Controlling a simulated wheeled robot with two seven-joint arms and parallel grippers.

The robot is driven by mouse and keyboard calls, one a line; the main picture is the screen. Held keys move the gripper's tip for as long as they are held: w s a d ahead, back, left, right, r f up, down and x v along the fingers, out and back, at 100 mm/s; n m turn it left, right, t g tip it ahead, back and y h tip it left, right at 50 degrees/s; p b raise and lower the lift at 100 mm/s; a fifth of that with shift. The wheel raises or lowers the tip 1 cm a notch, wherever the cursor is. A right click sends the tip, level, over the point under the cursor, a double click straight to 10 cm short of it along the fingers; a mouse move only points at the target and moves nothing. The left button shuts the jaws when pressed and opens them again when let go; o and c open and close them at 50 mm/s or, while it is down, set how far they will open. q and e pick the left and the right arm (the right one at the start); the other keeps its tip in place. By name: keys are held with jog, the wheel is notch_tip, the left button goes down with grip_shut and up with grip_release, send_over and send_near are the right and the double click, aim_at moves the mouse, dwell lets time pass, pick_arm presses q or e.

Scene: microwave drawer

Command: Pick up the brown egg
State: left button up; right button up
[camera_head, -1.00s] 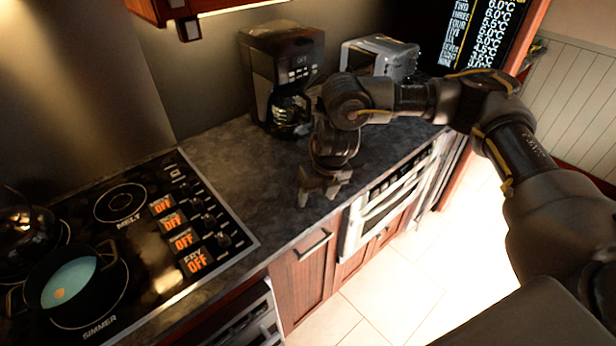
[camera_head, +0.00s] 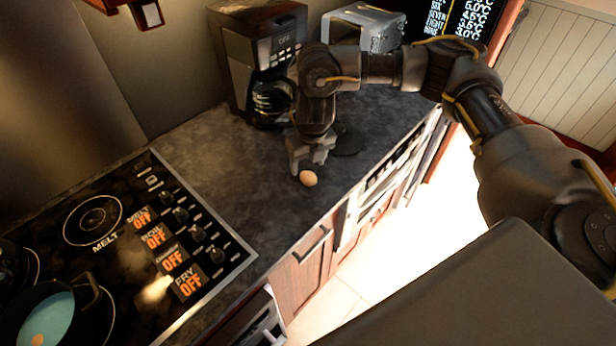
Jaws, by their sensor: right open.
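The brown egg (camera_head: 308,178) lies on the dark stone countertop (camera_head: 228,178), just behind its front edge. My right gripper (camera_head: 306,170) points down at the counter, with its fingers right behind and above the egg. The gripper is open and nothing shows held in it. Whether a finger touches the egg I cannot tell. My left gripper is not in view.
A black coffee maker (camera_head: 262,55) and a silver toaster (camera_head: 362,28) stand at the back of the counter. The cooktop (camera_head: 200,268) with a blue-lined pan (camera_head: 48,318) is at lower left. Bare counter lies between cooktop and gripper.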

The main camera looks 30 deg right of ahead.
aim_at(309, 174)
jog(key=shift+w+f, duration=0.15)
jog(key=shift+f, duration=0.35)
jog(key=shift+d+f, duration=0.1)
jog(key=shift+f, duration=0.5)
jog(key=f, duration=0.4)
jog(key=shift+w+d+p, duration=0.3)
jog(key=shift+w+p, duration=0.05)
jog(key=shift+w, duration=0.05)
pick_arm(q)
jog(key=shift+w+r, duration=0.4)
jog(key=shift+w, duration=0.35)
pick_arm(e)
jog(key=c, duration=0.7)
